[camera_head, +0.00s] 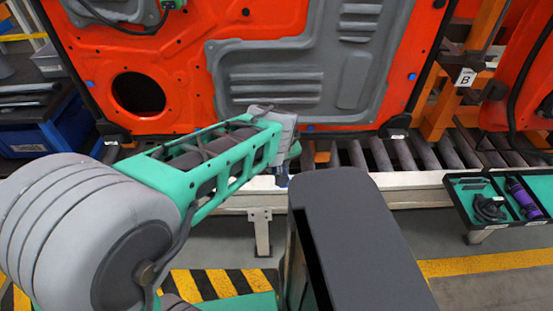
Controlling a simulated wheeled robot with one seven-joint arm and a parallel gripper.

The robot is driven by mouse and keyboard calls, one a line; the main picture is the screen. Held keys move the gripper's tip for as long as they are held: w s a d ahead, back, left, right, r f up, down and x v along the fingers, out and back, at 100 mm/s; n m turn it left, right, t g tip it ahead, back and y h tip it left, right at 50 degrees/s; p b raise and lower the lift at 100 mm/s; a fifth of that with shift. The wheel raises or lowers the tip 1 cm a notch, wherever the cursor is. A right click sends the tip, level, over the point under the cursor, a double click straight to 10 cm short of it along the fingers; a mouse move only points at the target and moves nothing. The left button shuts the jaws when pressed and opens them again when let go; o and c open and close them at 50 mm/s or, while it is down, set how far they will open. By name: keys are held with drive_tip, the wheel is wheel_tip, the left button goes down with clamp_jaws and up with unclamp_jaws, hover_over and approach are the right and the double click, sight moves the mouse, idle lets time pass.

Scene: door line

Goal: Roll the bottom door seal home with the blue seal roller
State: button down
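The orange door (185,75) with a grey inner panel stands upright on the roller line. A dark seal edge (433,62) runs down its right side. The door's bottom edge is partly hidden behind my arm, and I cannot make out how the bottom seal sits there. My gripper (282,177) points down in front of the door's lower edge, just above the pale front rail. It is small and mostly hidden by my wrist. A bit of blue shows at its tip; I cannot tell whether this is the blue seal roller. The fingers cannot be made out.
A black tray (464,210) with green inserts at right holds a purple cylinder (523,198) and a dark coiled item (489,207). A dark bench with a blue bin (70,128) stands at left. An orange post labelled B (440,105) stands beside another orange door (515,85).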

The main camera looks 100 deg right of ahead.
drive_tip(key=w+a+p, duration=0.1)
drive_tip(key=a, duration=1.1)
drive_tip(key=shift+w+a, duration=0.25)
drive_tip(key=shift+w, duration=0.15)
drive_tip(key=shift+w, duration=0.1)
